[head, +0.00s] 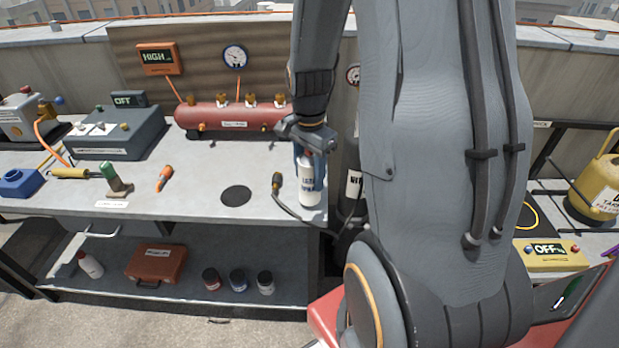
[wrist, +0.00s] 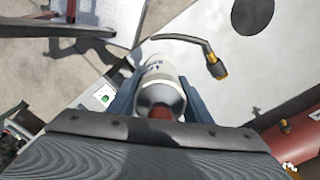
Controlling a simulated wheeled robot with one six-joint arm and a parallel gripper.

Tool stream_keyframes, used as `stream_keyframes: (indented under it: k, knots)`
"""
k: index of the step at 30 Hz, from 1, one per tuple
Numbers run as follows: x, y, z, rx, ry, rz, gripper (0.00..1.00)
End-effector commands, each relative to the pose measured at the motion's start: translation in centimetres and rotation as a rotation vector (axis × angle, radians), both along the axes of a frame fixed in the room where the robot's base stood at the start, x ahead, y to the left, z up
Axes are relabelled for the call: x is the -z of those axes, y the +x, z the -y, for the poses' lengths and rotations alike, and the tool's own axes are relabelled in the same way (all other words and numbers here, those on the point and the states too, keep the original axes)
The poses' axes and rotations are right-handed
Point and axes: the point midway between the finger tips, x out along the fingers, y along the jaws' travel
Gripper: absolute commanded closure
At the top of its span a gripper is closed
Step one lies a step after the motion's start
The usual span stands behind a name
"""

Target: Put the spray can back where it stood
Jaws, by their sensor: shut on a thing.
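The spray can (head: 309,188), white with dark lettering and a reddish top, is upright between the blue fingers of my gripper (head: 312,176). It is at the right end of the workbench (head: 205,200), near the front edge; I cannot tell whether its base touches the bench. In the wrist view the can (wrist: 162,78) points away from the camera, with a finger of my gripper (wrist: 158,100) on each side. A black round mark (head: 236,196) lies bare on the bench, to the left of the can.
A black hose with a brass end (head: 277,184) lies beside the can, between it and the mark. A red tank (head: 230,117) stands behind. A green-topped tool (head: 117,182) and an orange marker-like thing (head: 164,178) lie left. The lower shelf holds jars, a case and a white bottle (head: 90,264).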

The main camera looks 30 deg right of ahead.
Motion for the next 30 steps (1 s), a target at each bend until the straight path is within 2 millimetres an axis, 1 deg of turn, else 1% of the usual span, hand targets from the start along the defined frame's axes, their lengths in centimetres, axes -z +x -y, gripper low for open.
stream_keyframes:
  k: [3, 6, 17, 18, 20, 21, 30]
  knots:
    - [1.2, -0.1, 0.1, 0.001, 0.001, -0.001, 0.93]
    - [1.7, 0.0, 0.1, 0.002, 0.000, 0.000, 0.93]
    - [2.1, 0.0, 0.1, 0.003, -0.001, 0.001, 0.93]
    - [2.1, 0.0, 0.1, 0.003, 0.000, 0.000, 0.54]
    - [2.1, 0.0, 0.1, 0.003, 0.000, 0.001, 0.44]
    - [2.1, 0.0, 0.1, 0.003, 0.000, 0.001, 0.37]
    - [2.0, 0.0, 0.1, 0.003, 0.000, 0.001, 0.37]
